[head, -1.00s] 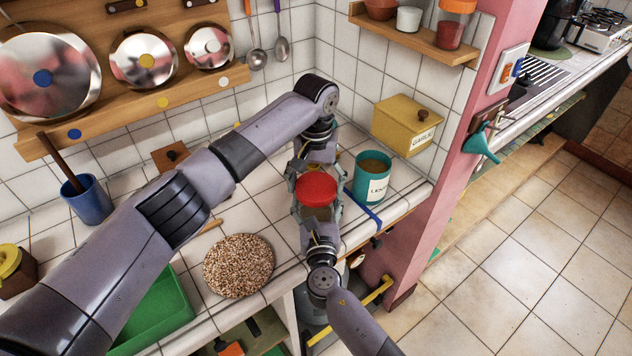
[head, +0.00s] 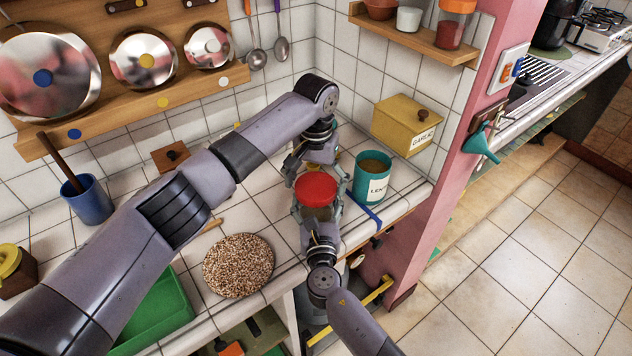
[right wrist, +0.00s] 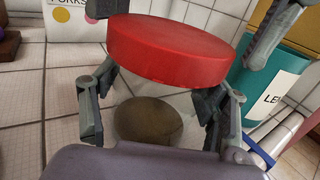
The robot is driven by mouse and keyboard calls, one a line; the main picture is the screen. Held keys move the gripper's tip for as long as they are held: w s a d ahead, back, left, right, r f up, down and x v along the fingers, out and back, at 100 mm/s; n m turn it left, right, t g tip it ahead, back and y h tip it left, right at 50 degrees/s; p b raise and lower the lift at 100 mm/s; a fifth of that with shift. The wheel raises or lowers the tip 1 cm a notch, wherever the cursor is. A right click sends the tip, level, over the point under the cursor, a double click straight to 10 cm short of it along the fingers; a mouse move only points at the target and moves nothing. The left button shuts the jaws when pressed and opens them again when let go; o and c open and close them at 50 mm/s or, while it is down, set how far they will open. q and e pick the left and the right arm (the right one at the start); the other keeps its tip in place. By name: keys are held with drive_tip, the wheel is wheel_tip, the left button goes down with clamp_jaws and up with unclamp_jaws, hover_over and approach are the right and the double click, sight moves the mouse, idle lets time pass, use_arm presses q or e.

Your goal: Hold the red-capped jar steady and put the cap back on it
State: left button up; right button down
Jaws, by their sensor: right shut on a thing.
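The jar (right wrist: 145,118) is see-through with brownish contents, and my right gripper (right wrist: 150,105) is shut on its sides. In the head view the jar is mostly hidden under the red cap (head: 316,188). The cap, which also shows large in the right wrist view (right wrist: 165,50), sits over the jar's mouth; I cannot tell whether it is fully seated. My left gripper (head: 317,172) is at the far side of the cap with fingers spread. In the right wrist view one finger shows at each side of the cap, the right one clear of it.
A teal tin (head: 372,182) stands close right of the grippers, with a blue strip (head: 364,210) by the counter edge. A yellow garlic box (head: 403,122) is behind. A round speckled mat (head: 238,265) and green tray (head: 160,312) lie left.

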use_arm(q)
drive_tip(key=shift+o, duration=0.6)
wheel_tip(320, 180, up, 12)
idle(0.4)
use_arm(e)
drive_tip(key=shift+c, duration=1)
unclamp_jaws()
